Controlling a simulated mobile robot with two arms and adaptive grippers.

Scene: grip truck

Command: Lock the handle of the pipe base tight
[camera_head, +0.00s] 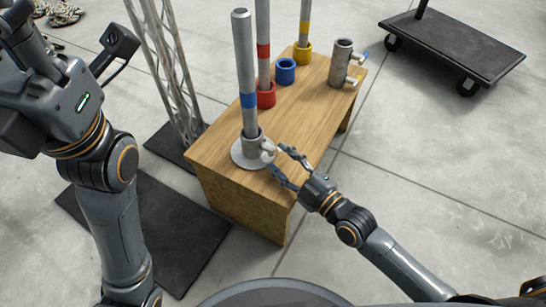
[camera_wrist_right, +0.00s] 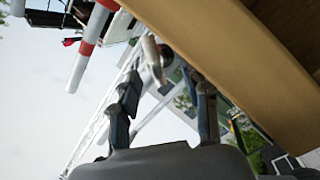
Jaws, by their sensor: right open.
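The pipe base (camera_head: 247,160) is a grey round flange with a short collar at the near end of the wooden table. A tall grey pipe (camera_head: 244,70) with a blue band stands upright in it. Its light metal handle (camera_head: 267,148) sticks out to the right of the collar. My right gripper (camera_head: 279,160) is open, with its fingers spread close to the handle. In the right wrist view a pale metal piece, apparently the handle (camera_wrist_right: 152,58), shows between and beyond the open fingertips. Contact cannot be told. My left arm is at the left; its fingers are not visible.
The wooden table (camera_head: 215,180) also carries red, blue and yellow rings, two more pipes and a grey pipe fitting (camera_head: 341,62). A truss tower (camera_head: 170,70) stands left of it. A black cart (camera_head: 455,50) is at the back right. Floor right of the table is clear.

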